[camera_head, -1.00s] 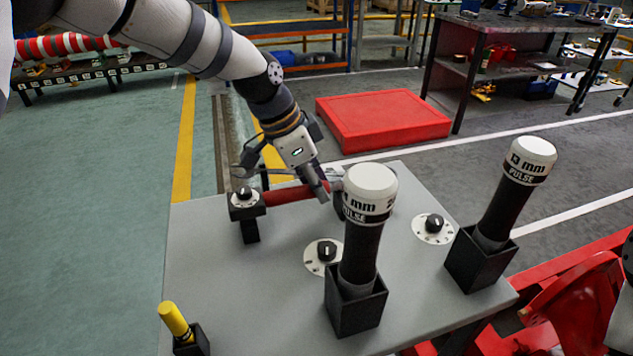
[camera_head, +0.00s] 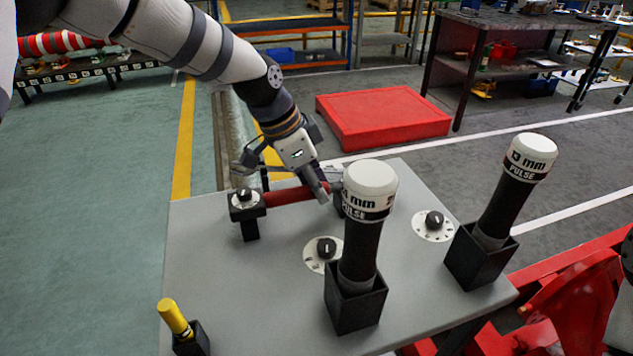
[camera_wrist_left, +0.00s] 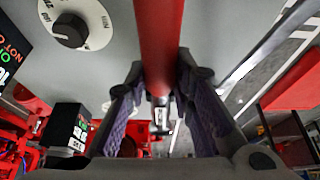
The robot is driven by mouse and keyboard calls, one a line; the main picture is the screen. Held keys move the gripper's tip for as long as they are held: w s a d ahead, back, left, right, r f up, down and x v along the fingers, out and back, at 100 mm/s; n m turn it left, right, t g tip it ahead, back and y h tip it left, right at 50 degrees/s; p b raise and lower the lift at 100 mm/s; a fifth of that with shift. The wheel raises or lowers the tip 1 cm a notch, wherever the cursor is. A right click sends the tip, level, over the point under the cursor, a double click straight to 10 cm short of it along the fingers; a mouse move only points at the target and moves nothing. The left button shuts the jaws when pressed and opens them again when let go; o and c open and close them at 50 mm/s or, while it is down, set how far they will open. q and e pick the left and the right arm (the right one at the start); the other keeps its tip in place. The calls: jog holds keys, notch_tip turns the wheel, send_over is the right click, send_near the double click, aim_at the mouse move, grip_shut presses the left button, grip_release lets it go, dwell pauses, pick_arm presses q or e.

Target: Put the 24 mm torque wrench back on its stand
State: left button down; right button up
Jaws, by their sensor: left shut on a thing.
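The torque wrench shows as a red bar (camera_head: 292,196) lying level, low over the far left part of the grey table (camera_head: 215,290). Its left end meets a black stand post (camera_head: 250,229) with a dark block on top. Its right end runs toward a dark support (camera_head: 337,199), partly hidden behind the nearer pulse tool. My left gripper (camera_wrist_left: 160,105) is shut on the red bar, one finger on each side. In the head view the gripper reaches down to the bar from above. Whether the bar fully rests in the stand I cannot tell. My right gripper is not in view.
Two black pulse tools with white caps (camera_head: 369,182) (camera_head: 531,155) stand in black holders on the table. A yellow-handled tool (camera_head: 173,317) stands at the front left. A red platform (camera_head: 382,115) is on the floor beyond.

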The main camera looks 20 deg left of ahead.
pick_arm(q)
jog(key=shift+f, duration=0.3)
jog(key=c, duration=1.3)
grip_release()
jog(key=shift+f, duration=0.1)
jog(key=v, duration=1.2)
